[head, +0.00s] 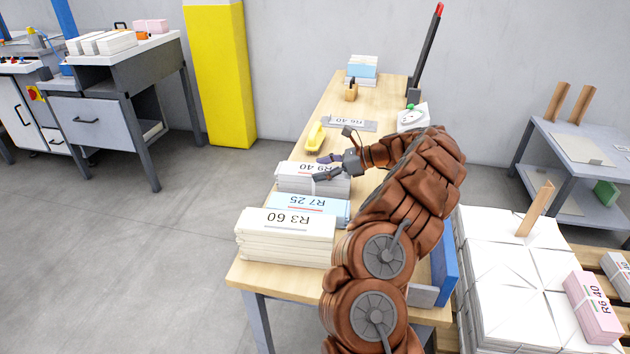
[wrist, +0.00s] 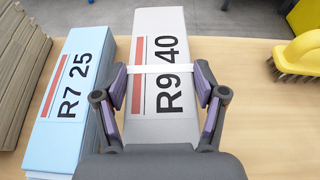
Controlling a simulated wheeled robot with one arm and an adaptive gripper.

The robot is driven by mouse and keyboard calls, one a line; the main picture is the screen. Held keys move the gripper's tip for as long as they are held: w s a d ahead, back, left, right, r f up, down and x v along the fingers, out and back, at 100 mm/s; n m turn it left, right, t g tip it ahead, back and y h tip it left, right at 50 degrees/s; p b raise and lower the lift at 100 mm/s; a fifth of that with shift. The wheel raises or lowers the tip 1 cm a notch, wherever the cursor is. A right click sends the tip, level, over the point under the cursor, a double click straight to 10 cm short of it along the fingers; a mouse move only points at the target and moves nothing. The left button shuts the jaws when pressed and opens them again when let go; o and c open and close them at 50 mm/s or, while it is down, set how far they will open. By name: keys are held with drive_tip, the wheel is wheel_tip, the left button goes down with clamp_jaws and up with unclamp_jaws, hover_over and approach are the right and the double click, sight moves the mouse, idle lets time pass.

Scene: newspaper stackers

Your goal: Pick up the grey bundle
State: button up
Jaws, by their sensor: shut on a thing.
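The grey bundle (wrist: 160,22), marked R9 40 with a white band around it, lies on the wooden table in the wrist view. In the head view the grey bundle (head: 297,183) sits behind the blue bundle, partly covered by my gripper. My gripper (wrist: 163,92) straddles it from above, with one purple-padded finger at each long side near the band. The fingers are shut on the bundle. In the head view my gripper (head: 328,168) reaches over it from the right. I cannot tell whether the bundle is clear of the table.
A blue bundle (wrist: 70,90) marked R7 25 lies close on the left. A white stack (head: 285,247) marked R3 60 stands at the table's near end. A yellow tool (wrist: 297,57) lies to the right. Bare wood (wrist: 250,120) separates it from the bundle.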

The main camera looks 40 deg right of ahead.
drive_tip(key=c, duration=0.7)
drive_tip(key=shift+r, duration=0.15)
drive_tip(key=shift+c, duration=0.2)
wheel_tip(320, 180, up, 10)
drive_tip(key=p, duration=0.2)
